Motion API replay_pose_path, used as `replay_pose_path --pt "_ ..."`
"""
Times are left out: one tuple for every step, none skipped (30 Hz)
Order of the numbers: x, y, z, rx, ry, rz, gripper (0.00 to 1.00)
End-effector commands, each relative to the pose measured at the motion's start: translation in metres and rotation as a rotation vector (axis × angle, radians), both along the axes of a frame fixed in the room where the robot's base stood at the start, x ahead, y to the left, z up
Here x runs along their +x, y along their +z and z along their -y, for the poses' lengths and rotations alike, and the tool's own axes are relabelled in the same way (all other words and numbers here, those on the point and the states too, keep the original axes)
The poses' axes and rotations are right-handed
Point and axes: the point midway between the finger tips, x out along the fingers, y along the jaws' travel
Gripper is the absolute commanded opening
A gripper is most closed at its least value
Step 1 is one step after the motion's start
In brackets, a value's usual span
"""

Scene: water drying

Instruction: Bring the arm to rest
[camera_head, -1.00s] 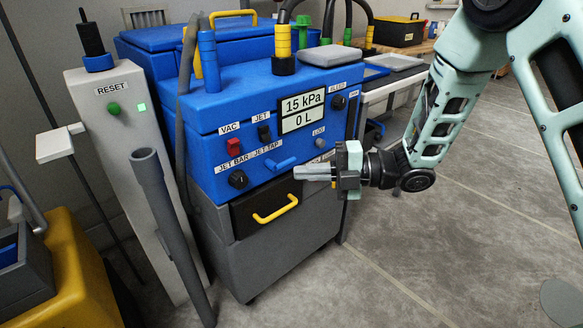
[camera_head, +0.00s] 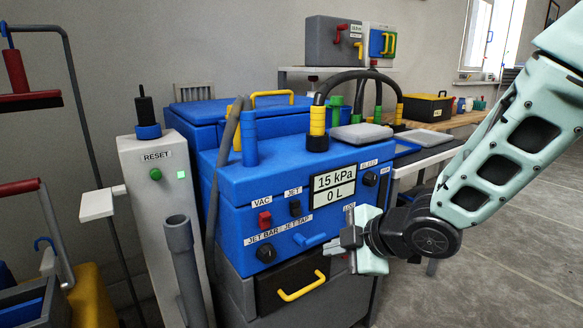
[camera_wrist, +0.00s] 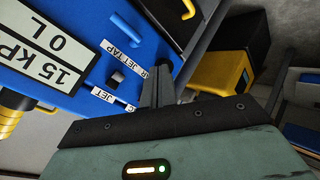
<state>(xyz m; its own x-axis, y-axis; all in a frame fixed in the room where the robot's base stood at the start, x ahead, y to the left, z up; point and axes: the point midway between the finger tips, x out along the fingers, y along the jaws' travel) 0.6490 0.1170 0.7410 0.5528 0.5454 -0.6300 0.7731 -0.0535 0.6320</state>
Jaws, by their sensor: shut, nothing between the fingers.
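My gripper (camera_head: 346,242) is in front of the right part of the blue machine's control panel. Its fingers point left and are shut with nothing between them. In the wrist view the closed fingers (camera_wrist: 160,87) show against the machine's front, which appears upside down. My pale green arm (camera_head: 500,165) comes in from the right edge. The blue machine (camera_head: 225,190) has a display (camera_head: 333,188) reading 15 kPa and 0 L. The gripper hides part of the panel below the display. I cannot tell whether the gripper touches the panel.
A grey RESET post (camera_head: 150,205) and a grey pipe (camera_head: 180,250) stand left of the machine. A drawer with a yellow handle (camera_head: 301,286) is below the panel. A bench (camera_head: 455,130) stands behind at right. The floor (camera_head: 500,270) at right looks clear.

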Motion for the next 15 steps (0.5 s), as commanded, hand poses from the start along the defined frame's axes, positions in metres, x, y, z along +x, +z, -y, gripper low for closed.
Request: replay_pose_path --pt "-0.017 0.003 0.002 -0.011 -0.088 -0.082 0.00" --pt "-0.027 0.003 0.006 -0.017 -0.149 -0.137 0.00" --pt "-0.042 0.003 0.010 -0.026 -0.228 -0.212 0.00" --pt "-0.055 0.002 0.013 -0.034 -0.287 -0.269 0.00" --pt "-0.068 0.002 0.017 -0.040 -0.345 -0.324 0.00" --pt "-0.086 0.001 0.021 -0.050 -0.419 -0.395 0.00" --pt "-0.100 0.001 0.024 -0.057 -0.470 -0.445 0.00" --pt "-0.114 0.001 0.027 -0.066 -0.519 -0.492 0.00" --pt "-0.132 0.001 0.031 -0.075 -0.581 -0.552 0.00" --pt "-0.144 0.001 0.034 -0.083 -0.624 -0.594 0.00" --pt "-0.157 0.001 0.036 -0.092 -0.664 -0.634 0.00" --pt "-0.174 0.002 0.039 -0.105 -0.714 -0.684 0.00" --pt "-0.186 0.002 0.041 -0.114 -0.751 -0.719 0.00" --pt "-0.198 0.003 0.044 -0.124 -0.786 -0.754 0.00" --pt "-0.214 0.004 0.046 -0.137 -0.831 -0.798 0.00"
